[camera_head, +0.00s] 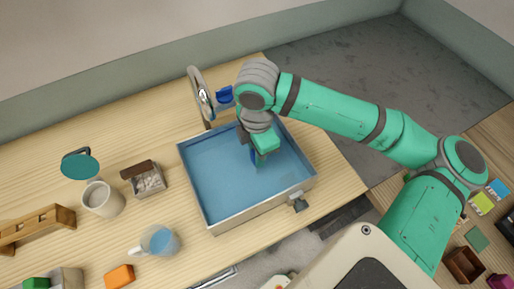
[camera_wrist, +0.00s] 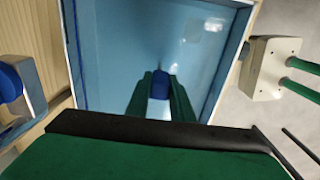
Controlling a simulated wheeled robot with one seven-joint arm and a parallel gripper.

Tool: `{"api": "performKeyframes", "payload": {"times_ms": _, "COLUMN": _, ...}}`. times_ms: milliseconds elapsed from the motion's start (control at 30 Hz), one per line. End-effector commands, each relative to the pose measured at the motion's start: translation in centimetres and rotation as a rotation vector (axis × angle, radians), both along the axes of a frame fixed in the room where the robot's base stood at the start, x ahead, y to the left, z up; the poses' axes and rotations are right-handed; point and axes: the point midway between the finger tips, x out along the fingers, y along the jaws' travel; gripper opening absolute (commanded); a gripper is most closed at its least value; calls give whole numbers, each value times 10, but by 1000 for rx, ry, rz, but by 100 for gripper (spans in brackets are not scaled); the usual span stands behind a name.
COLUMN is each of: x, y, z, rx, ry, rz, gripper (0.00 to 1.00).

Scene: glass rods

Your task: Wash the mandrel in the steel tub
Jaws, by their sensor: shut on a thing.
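The steel tub (camera_head: 264,204) stands on the wooden bench and holds a flat blue surface that looks like water; its rim also shows in the wrist view (camera_wrist: 229,68). My gripper (camera_head: 260,158) reaches down inside the tub's walls, right of its middle. In the wrist view its two green fingers (camera_wrist: 160,88) are closed on the blue handle of the mandrel (camera_wrist: 160,83). A thin, faint rod runs on from the handle towards the blue surface. I cannot tell how deep its tip is. In the head view the mandrel (camera_head: 253,157) shows only as a blue bit.
A tap (camera_head: 199,94) with a blue knob (camera_head: 224,95) rises at the tub's back edge. A drain fitting (camera_head: 297,197) sits at its front right. Left are a gravel box (camera_head: 148,180), a white cup (camera_head: 102,199), a glass jug (camera_head: 159,241) and an orange block (camera_head: 120,276).

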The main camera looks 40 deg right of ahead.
Motion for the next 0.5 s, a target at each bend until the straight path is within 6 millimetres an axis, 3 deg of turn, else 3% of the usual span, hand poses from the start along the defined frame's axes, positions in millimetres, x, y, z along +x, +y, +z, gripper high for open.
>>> {"api": "performKeyframes", "payload": {"times_ms": 500, "x": 0, "y": 1, "z": -5, "rx": 0, "ry": 0, "rz": 0, "gripper": 0}}
